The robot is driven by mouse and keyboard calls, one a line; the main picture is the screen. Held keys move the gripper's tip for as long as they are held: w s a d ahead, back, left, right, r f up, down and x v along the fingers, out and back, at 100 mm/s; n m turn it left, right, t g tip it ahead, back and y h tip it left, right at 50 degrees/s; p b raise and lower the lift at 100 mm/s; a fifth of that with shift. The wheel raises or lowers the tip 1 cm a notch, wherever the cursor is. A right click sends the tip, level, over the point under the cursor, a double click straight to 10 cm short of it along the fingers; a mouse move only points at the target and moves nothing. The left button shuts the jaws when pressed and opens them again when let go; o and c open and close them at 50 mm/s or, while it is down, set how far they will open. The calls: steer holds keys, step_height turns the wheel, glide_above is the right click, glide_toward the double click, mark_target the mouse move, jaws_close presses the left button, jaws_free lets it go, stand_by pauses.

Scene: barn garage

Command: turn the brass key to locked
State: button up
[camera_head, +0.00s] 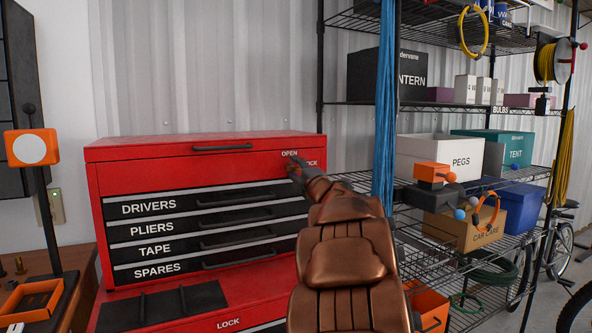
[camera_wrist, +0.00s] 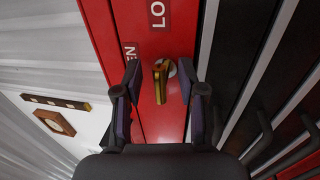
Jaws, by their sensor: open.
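The brass key (camera_wrist: 160,84) stands in a round lock on the red front of the tool chest (camera_head: 190,148). In the wrist view it lies between the two fingers of my gripper (camera_wrist: 159,80), with a gap on each side, nearer the left finger. My gripper is open and reaches the chest's upper right corner in the head view (camera_head: 294,168). The words OPEN (camera_head: 290,153) and LOCK (camera_head: 313,163) are printed by the lock; parts of both show beside the key in the wrist view. The key is hidden behind my gripper in the head view.
Labelled drawers with black handles (camera_head: 235,213) lie below and left of the lock. A wire shelf (camera_head: 440,262) with boxes and hanging blue cords (camera_head: 385,110) stands close to the right of my arm. An orange-headed stand (camera_head: 32,147) is at the far left.

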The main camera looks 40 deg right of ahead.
steer(key=v, duration=1.2)
steer(key=shift+f, duration=0.1)
stand_by(0.4)
steer(key=a+f+m+g+h, duration=0.1)
steer(key=a+f+m+g, duration=0.45)
steer(key=f, duration=0.35)
steer(key=a+f+m+g, duration=0.4)
steer(key=f+m, duration=0.2)
steer(key=f, duration=0.2)
steer(key=s+a+f+m+g+y, duration=0.1)
steer(key=s+a+f+g+y, duration=0.3)
steer(key=s+a+f, duration=0.65)
steer(key=s+a+f+m+g+y, duration=0.2)
steer(key=s+a+f+g, duration=0.5)
steer(key=a, duration=0.7)
steer(key=s+a+r+g+y+p, duration=0.1)
steer(key=s+a+g+y, duration=0.1)
steer(key=s+a, duration=0.7)
step_height(320, 180, up, 18)
steer(key=d+t+p, duration=0.1)
steer(key=d+p, duration=0.1)
steer(key=p, duration=1.4)
steer(key=shift+s+d+f+t, duration=0.25)
steer(key=shift+s+t, duration=0.1)
steer(key=shift+s, duration=0.15)
